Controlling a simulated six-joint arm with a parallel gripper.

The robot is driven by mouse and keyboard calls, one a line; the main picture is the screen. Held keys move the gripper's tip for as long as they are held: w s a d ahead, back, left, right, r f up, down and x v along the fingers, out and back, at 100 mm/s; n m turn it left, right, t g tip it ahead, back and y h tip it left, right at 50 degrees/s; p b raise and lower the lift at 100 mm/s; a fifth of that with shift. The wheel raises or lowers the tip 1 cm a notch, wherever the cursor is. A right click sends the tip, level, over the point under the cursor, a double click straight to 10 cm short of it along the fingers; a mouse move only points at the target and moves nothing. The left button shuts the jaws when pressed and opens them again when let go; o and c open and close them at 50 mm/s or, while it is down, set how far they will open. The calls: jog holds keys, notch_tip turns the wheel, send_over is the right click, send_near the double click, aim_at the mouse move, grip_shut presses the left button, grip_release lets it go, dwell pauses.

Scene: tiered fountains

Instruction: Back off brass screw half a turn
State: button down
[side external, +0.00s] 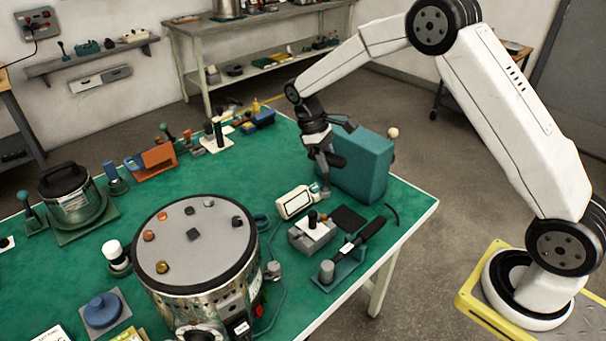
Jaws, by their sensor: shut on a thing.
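My gripper (325,188) points down at the near left side of a teal box (362,165), over the green table. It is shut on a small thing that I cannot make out. A white device with a blue end (295,202) lies just left of the fingertips; I cannot tell if they touch. A round metal drum (195,291) stands at the front, with several small knobs or screw heads on its grey top. One is brass-coloured (162,267), near the left front rim. I cannot tell which is the brass screw. My gripper is well away from the drum.
A grey block with a black knob (312,235) and a black-handled tool on a teal stand (350,255) sit near the right table edge. A dark pot (70,190) stands at left. An orange holder (158,158) is farther back. The middle of the green table (235,175) is clear.

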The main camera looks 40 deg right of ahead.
aim_at(325, 188)
jog(key=shift+f, duration=0.15)
jog(key=shift+f, duration=2.8)
jog(key=shift+f, duration=1.2)
jog(key=c, duration=0.9)
grip_release()
grip_shut()
